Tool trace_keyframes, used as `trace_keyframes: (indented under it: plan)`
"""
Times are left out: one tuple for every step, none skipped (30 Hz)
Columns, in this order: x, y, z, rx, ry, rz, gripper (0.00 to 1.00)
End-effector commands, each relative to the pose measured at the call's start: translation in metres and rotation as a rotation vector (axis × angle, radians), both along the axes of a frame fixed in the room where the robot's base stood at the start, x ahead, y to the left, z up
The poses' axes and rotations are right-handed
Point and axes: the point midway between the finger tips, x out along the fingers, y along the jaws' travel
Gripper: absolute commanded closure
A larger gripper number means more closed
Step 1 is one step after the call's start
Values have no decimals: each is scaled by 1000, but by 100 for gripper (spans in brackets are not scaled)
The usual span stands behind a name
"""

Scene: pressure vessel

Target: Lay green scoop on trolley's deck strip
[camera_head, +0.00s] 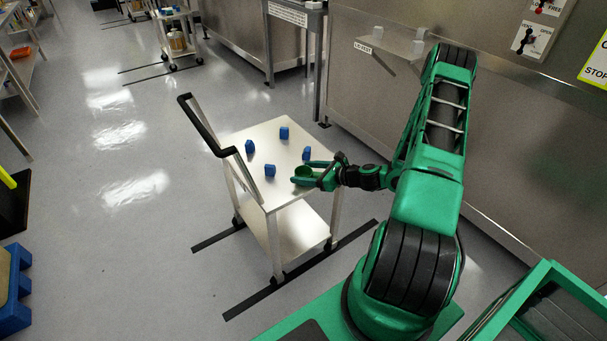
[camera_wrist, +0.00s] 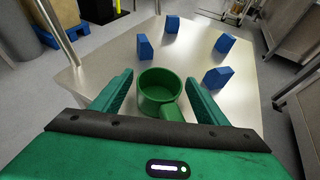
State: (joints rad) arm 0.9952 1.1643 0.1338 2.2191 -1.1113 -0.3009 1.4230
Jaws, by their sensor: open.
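The green scoop (camera_wrist: 158,90) stands on the trolley's top deck (camera_wrist: 112,60), its round cup between my open fingers and its handle pointing back towards my gripper. My gripper (camera_wrist: 160,95) is open, with a finger on each side of the scoop and a visible gap to both. In the head view my gripper (camera_head: 306,174) reaches over the right front part of the trolley deck (camera_head: 262,135), and the scoop (camera_head: 303,171) shows partly behind the fingers. Several blue blocks, one of them here (camera_head: 270,170), stand on the deck around a bare middle area. I cannot make out a marked strip.
The trolley's black push handle (camera_head: 203,125) rises at its left side. A steel vessel wall with a small shelf (camera_head: 390,48) runs along the right. Black floor lines (camera_head: 300,270) lie by the trolley.

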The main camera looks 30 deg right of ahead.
Motion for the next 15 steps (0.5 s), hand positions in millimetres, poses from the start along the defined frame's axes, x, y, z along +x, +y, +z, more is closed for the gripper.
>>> trace_keyframes:
  plan:
    - [-2, -1, 1, 0, 0, -1, 32]
    - [-4, -3, 2, 0, 1, -2, 32]
    - [-8, -5, 4, -1, 1, -3, 32]
    - [-11, -7, 5, -2, 0, -4, 32]
    - [-14, -8, 7, -1, 0, -3, 32]
    - [-20, -11, 10, 0, 0, -3, 32]
    - [-25, -13, 12, 0, 0, -5, 32]
    - [-30, -16, 14, 0, 0, -5, 32]
    - [-37, -19, 17, 0, 1, -4, 32]
    - [-43, -21, 20, 0, 1, -5, 32]
    - [-48, -23, 22, -1, 1, -4, 32]
    - [-54, -26, 26, -1, 0, -5, 32]
    - [-60, -29, 27, -1, 1, -4, 32]
    - [-64, -31, 30, -1, 1, -3, 32]
    - [-70, -34, 32, -1, 0, -5, 32]
